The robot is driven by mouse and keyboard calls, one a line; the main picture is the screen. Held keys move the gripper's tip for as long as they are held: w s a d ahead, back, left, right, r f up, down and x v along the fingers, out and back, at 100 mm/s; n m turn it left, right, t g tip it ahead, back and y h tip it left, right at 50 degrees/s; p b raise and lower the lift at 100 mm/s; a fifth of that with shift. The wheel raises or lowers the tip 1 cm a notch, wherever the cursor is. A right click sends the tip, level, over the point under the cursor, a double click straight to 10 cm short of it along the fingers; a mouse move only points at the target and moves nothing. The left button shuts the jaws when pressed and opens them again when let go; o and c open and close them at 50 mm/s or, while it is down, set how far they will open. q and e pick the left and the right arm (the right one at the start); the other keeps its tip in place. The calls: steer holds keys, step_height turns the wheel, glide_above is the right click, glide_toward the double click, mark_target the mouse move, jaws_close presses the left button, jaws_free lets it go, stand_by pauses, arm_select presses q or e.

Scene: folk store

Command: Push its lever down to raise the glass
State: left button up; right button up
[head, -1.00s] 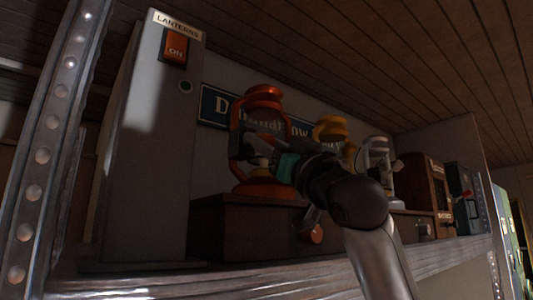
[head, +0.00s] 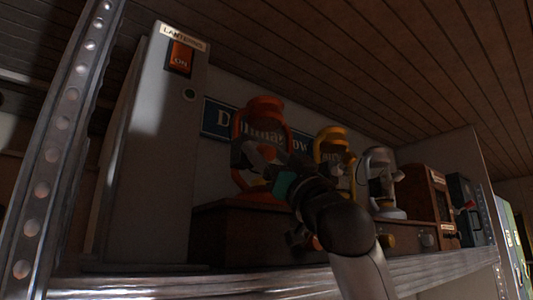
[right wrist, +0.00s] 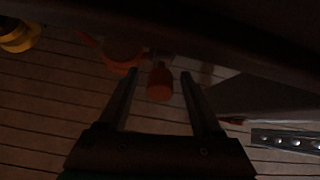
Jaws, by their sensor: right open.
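An orange lantern (head: 264,106) stands on a brown wooden box (head: 215,225) on the shelf. My right gripper (head: 250,158) is in front of the lantern's middle and hides part of it. Its glass cannot be made out clearly. In the right wrist view my right gripper (right wrist: 157,75) is open. A small orange-red knob-like end (right wrist: 160,84) shows between its two fingers, with gaps on both sides. I cannot tell for sure whether it is the lever's tip. An orange curved part (right wrist: 122,62) of the lantern shows beside it. My left gripper is not in view.
A yellow lantern (head: 334,136) and a silver lantern (head: 380,160) stand to the right. A grey cabinet with an orange ON switch (head: 180,58) is at the left. A perforated metal post (head: 60,125) and the shelf edge (head: 180,284) bound the near side.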

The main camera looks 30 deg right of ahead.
steer(key=b+v, duration=0.7)
steer(key=v, duration=0.8)
steer(key=shift+s, duration=0.1)
stand_by(0.3)
steer(key=shift+f, duration=0.1)
